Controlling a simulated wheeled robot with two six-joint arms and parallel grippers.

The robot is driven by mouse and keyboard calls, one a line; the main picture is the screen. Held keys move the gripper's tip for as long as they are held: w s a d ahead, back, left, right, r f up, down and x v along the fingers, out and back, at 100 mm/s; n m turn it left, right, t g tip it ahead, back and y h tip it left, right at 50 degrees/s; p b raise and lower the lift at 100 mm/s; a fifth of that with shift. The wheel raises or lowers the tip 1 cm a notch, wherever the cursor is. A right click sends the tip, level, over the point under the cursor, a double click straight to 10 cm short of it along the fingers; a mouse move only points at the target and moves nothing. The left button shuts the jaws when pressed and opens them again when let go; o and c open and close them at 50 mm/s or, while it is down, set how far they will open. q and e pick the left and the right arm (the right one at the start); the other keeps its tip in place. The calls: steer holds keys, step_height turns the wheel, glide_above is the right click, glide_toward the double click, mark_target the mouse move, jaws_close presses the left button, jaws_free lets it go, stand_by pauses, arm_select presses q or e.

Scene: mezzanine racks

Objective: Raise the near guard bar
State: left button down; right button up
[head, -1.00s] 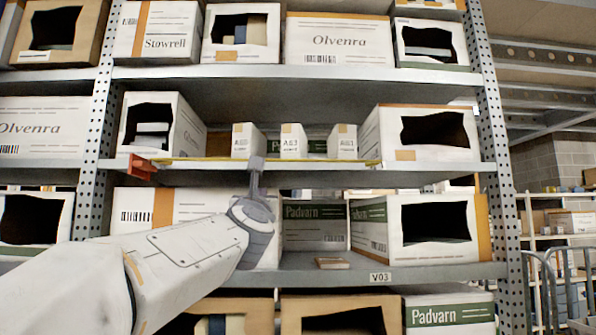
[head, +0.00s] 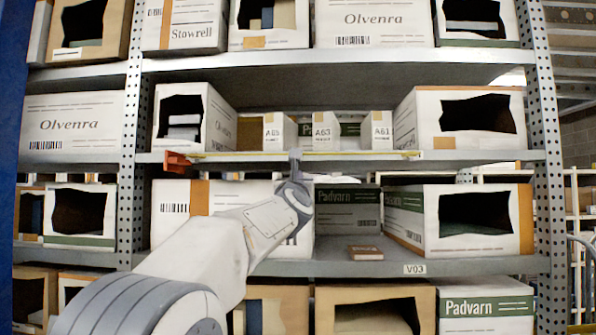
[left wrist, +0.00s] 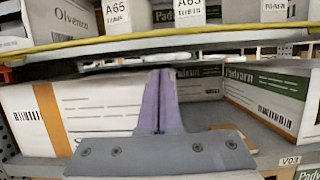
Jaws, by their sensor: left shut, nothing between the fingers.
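The guard bar (head: 350,153) is a thin yellow bar lying level along the front edge of the middle shelf. Its left end meets an orange bracket (head: 177,162). In the left wrist view the yellow bar (left wrist: 100,43) crosses the upper part of the picture. My left gripper (head: 295,154) is shut and empty, pointing up at the bar near its middle. In the left wrist view its closed fingers (left wrist: 159,74) end just below the bar in the picture; I cannot tell whether they touch it. My right gripper is not in view.
Small white A-labelled boxes (head: 326,132) stand behind the bar. Open-fronted cartons (head: 468,118) flank them. On the shelf below, a small brown item (head: 365,253) lies near the V03 label (head: 414,269). Perforated uprights (head: 545,150) bound the bay.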

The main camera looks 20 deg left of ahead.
arm_select(q)
steer(key=r+p, duration=0.2)
steer(key=r, duration=0.1)
steer(key=shift+s+d, duration=0.1)
steer(key=shift+s, duration=0.2)
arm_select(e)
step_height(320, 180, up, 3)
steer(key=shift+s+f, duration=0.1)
arm_select(q)
steer(key=shift+r, duration=0.2)
steer(key=shift+s+r, duration=0.1)
steer(key=shift+r, duration=0.15)
